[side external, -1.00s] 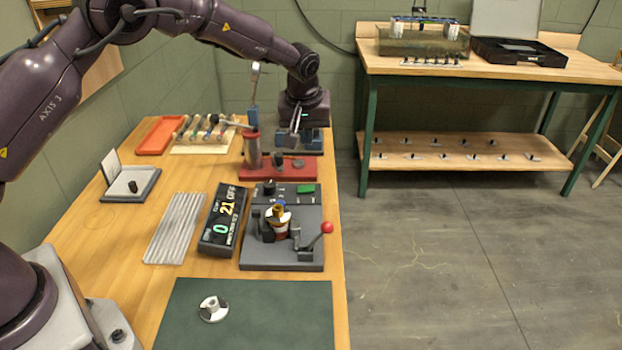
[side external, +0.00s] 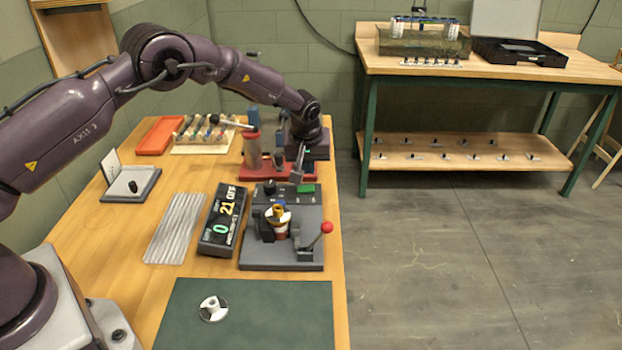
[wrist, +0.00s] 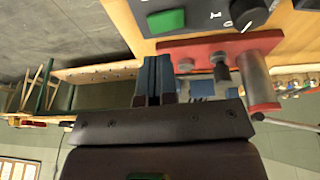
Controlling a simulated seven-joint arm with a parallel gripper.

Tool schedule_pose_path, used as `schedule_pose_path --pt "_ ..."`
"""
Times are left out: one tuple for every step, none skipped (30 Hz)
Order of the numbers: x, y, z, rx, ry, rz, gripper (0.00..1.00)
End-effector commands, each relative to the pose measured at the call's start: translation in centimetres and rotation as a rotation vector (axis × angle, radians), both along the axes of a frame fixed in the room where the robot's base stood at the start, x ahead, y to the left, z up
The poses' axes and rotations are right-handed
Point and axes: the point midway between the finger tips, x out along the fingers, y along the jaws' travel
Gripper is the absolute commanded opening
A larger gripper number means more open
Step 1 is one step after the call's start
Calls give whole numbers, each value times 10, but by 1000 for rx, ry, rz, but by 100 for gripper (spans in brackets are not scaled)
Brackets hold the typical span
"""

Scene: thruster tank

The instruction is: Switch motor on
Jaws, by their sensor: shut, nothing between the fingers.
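The grey motor unit (side external: 255,259) stands on the wooden table with a small round part in its middle. A green rocker switch (side external: 306,188) sits at the back right of its panel. The switch also shows in the wrist view (wrist: 166,20), at the top. My gripper (side external: 297,176) is shut and empty, its fingertips just behind and above the switch. In the wrist view the blue-grey fingers (wrist: 156,62) point toward the switch with a small gap showing. The black display (side external: 222,220) beside the unit reads 0, 21 and OFF.
A black knob (side external: 270,187) is left of the switch, and a red-ball lever (side external: 326,227) is at the unit's right. A red-based press (side external: 250,170) stands behind, close to my wrist. The green mat (side external: 240,320) in front holds one round part.

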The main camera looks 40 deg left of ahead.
Motion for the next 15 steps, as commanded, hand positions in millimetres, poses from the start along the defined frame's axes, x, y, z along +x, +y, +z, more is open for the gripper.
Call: schedule_pose_path --pt "1 1 -11 0 3 0 0" --pt "1 0 -16 0 3 0 0" --pt "2 -1 -21 0 0 -1 0" --pt "2 -1 -25 0 1 0 0" --pt "3 -1 -29 0 1 0 0" --pt "3 -2 -33 -1 1 1 0" --pt "3 -2 -35 -1 1 1 0" --pt "4 -2 -37 -1 1 1 0" --pt "4 -3 -39 -1 -1 1 0" --pt "4 -3 -40 0 -2 1 0" --pt "4 -3 -41 0 -2 1 0" --pt "4 -3 -42 0 -2 1 0" --pt "4 -3 -42 0 -2 1 0" --pt "4 -3 -42 0 -2 1 0" --pt "4 -3 -42 0 -2 1 0"
